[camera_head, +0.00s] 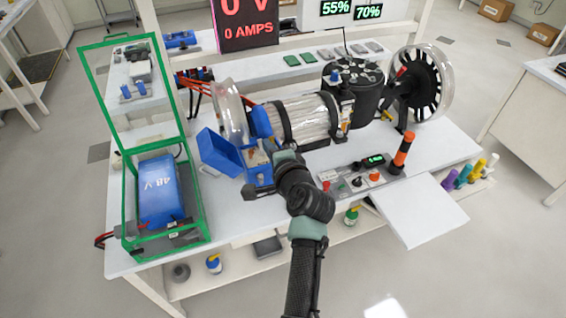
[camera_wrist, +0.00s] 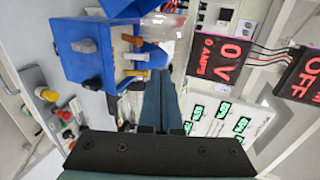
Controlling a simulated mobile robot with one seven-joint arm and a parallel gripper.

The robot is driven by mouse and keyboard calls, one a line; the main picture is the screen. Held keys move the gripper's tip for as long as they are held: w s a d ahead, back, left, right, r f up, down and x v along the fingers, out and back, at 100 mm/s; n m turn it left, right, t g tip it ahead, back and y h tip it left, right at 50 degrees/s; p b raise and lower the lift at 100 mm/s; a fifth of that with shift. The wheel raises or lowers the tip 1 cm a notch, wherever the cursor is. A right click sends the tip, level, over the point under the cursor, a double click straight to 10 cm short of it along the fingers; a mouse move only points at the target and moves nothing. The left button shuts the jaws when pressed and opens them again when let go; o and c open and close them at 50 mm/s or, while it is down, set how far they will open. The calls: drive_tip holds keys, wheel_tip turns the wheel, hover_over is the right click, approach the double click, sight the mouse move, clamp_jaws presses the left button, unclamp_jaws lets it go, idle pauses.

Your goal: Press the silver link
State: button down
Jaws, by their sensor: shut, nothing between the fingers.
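The blue box (camera_head: 260,179) stands upright near the middle of the bench, with its blue lid (camera_head: 218,152) swung open to the left. In the wrist view the blue box (camera_wrist: 85,62) shows several small bars and knobs on its open face. A pale grey bar (camera_wrist: 137,73) there looks like the silver link; orange-brown bars (camera_wrist: 133,57) lie beside it. I cannot make out the link in the head view. My gripper (camera_wrist: 165,78) is shut and empty, its fingers close beside the box face; contact cannot be told. In the head view my gripper (camera_head: 284,156) partly covers the box's right side.
A green-framed cage (camera_head: 127,205) with a blue 48 V battery (camera_head: 160,190) stands at left. A motor drum (camera_head: 305,118) and wheel (camera_head: 420,85) lie behind my arm. A control panel (camera_head: 355,181) and an orange-topped post (camera_head: 403,150) are at right. A display (camera_head: 245,22) reads 0 V, 0 AMPS.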

drive_tip(key=v, duration=0.8)
drive_tip(key=shift+s+r+b, duration=0.2)
drive_tip(key=shift+r+b, duration=0.25)
drive_tip(key=shift+r, duration=0.05)
drive_tip(key=shift+s+d, duration=0.15)
